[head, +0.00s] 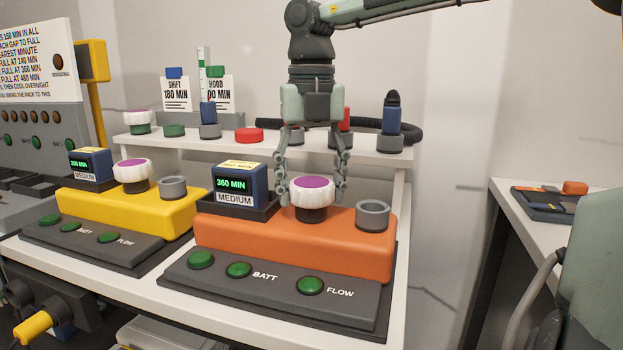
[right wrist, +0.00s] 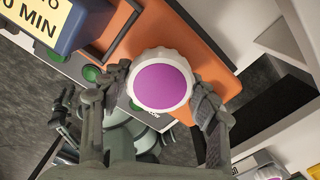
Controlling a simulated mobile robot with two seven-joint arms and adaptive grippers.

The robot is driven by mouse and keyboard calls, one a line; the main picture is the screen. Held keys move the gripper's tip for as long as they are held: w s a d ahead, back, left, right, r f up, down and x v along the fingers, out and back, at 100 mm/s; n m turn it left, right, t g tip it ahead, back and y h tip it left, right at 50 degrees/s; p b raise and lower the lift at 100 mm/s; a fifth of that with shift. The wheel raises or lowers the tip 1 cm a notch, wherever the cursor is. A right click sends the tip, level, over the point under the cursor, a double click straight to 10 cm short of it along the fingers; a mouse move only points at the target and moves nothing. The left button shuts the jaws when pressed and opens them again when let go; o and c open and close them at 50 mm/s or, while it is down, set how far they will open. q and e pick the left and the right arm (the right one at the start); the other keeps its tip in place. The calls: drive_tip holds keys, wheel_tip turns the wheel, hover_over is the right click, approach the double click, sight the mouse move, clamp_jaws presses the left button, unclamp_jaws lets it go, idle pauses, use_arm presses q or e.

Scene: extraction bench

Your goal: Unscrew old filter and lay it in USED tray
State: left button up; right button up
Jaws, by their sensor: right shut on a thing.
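A filter (head: 313,196), white and ribbed with a purple top, stands upright on the orange unit (head: 240,232). My right gripper (head: 312,186) comes down from above with a finger on each side of it and is shut on it. In the right wrist view the filter (right wrist: 161,80) sits between the fingertips of the right gripper (right wrist: 162,92). I cannot tell whether its thread is still engaged. I see no tray that I can read as USED.
A grey ring socket (head: 373,215) stands right of the filter, and a display block (head: 240,184) reading 360 MIN stands left. The yellow unit (head: 75,201) carries a similar filter (head: 132,172). Behind, a shelf (head: 260,143) holds coloured caps and small bottles. A side table (head: 500,205) is at right.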

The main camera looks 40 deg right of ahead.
drive_tip(key=n+p, duration=0.1)
drive_tip(key=n, duration=0.3)
drive_tip(key=shift+r+p, duration=0.2)
drive_tip(key=shift+p, duration=0.1)
drive_tip(key=n+p, duration=0.2)
drive_tip(key=n, duration=0.4)
drive_tip(key=shift+f+n, duration=0.25)
drive_tip(key=shift+n, duration=0.95)
drive_tip(key=n, duration=0.6)
drive_tip(key=o, duration=1.3)
